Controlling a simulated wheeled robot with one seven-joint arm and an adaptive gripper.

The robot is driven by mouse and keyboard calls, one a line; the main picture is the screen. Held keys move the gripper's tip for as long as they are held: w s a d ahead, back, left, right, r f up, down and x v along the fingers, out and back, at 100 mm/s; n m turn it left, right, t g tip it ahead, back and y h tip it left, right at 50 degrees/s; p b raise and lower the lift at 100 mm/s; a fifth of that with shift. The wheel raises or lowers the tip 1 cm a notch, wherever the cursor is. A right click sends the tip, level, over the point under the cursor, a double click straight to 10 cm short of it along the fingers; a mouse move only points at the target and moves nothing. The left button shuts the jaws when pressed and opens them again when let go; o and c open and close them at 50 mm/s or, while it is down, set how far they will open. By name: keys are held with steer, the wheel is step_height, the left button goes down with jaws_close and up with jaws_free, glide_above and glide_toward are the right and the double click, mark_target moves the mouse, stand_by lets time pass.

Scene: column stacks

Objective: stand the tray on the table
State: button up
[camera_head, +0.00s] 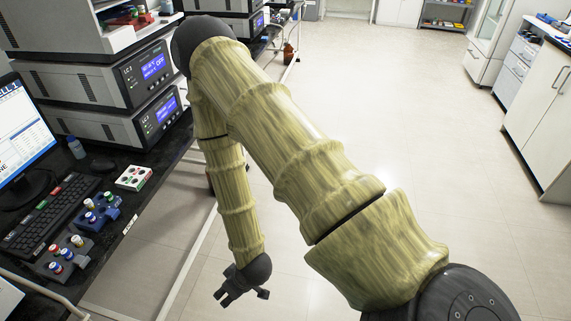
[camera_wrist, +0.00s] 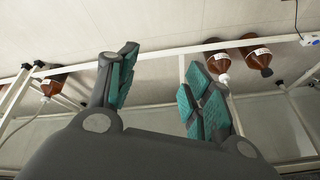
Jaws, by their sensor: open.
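The table is a black bench (camera_head: 128,205) along the left of the head view. On it stand a white tray (camera_head: 133,178) with small coloured spots, a blue tray (camera_head: 100,217) with several capped pieces and a dark grey tray (camera_head: 70,262) with several capped pieces. I cannot tell which tray is meant. My gripper (camera_head: 243,294) hangs low, to the right of the bench's front edge and apart from every tray. In the wrist view my gripper (camera_wrist: 162,92) has its teal-padded fingers spread with nothing between them. No tray shows in the wrist view.
A keyboard (camera_head: 52,212), a monitor (camera_head: 22,130) and stacked instruments (camera_head: 140,75) crowd the bench. Brown bottles (camera_wrist: 256,58) stand by white rails in the wrist view. Open floor (camera_head: 400,110) lies to the right.

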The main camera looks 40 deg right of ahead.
steer(key=s+d+f+m+g+h, duration=0.1)
steer(key=s+d+f+g, duration=0.1)
steer(key=s, duration=0.6)
steer(key=s+d+f+m+g+h, duration=0.1)
steer(key=s+d, duration=0.3)
steer(key=s, duration=0.5)
steer(key=shift+s+d+f+g+h, duration=0.25)
steer(key=shift+f+g+h, duration=0.05)
steer(key=shift+f+g, duration=0.35)
